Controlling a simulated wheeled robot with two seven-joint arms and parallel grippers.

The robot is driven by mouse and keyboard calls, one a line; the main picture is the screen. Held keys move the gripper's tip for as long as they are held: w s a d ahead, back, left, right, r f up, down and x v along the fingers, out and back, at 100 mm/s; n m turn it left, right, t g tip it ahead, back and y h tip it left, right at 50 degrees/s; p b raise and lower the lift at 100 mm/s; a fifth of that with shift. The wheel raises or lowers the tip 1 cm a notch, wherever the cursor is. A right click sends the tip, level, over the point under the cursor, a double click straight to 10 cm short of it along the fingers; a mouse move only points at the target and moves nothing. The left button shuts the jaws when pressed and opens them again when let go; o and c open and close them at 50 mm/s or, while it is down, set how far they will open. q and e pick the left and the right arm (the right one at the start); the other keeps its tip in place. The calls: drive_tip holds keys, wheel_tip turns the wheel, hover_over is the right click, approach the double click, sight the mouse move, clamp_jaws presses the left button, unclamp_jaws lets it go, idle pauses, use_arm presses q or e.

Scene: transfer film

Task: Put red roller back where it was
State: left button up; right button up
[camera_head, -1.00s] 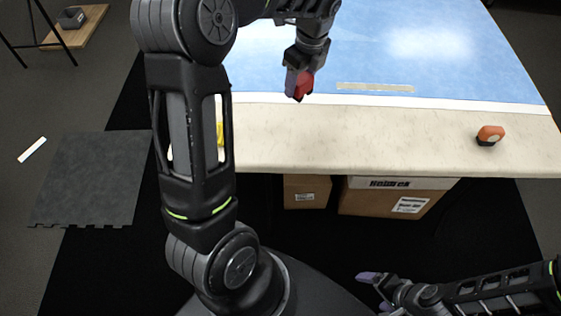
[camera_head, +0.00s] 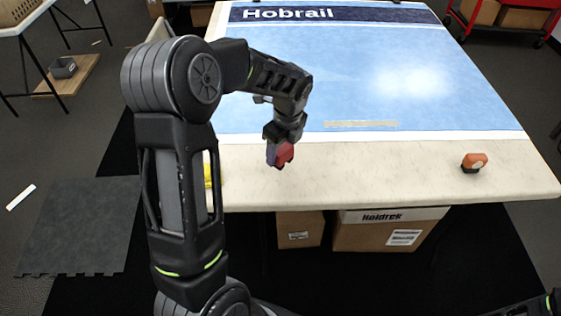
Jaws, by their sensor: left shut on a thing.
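My left gripper (camera_head: 279,150) is shut on the red roller (camera_head: 285,154) and points down over the near part of the table. Only part of the red roller shows between the fingers. I cannot tell whether it touches the tabletop. The table (camera_head: 400,170) has a pale near strip and a large blue film sheet (camera_head: 400,60) across the rest. My right arm shows only as a piece at the bottom right corner; its gripper is out of view.
An orange and black tool (camera_head: 474,163) stands on the pale strip at the right. A yellow thing (camera_head: 208,172) is partly hidden behind my left arm. A tan strip (camera_head: 361,124) lies near the film's front edge. Boxes (camera_head: 385,232) stand under the table. The pale strip's middle is clear.

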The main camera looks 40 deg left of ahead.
sight(280, 162)
use_arm(q)
drive_tip(key=shift+f, duration=0.3)
drive_tip(key=shift+f, duration=1.85)
drive_tip(key=shift+f, duration=0.1)
drive_tip(key=shift+f, duration=0.15)
drive_tip(key=o, duration=1.6)
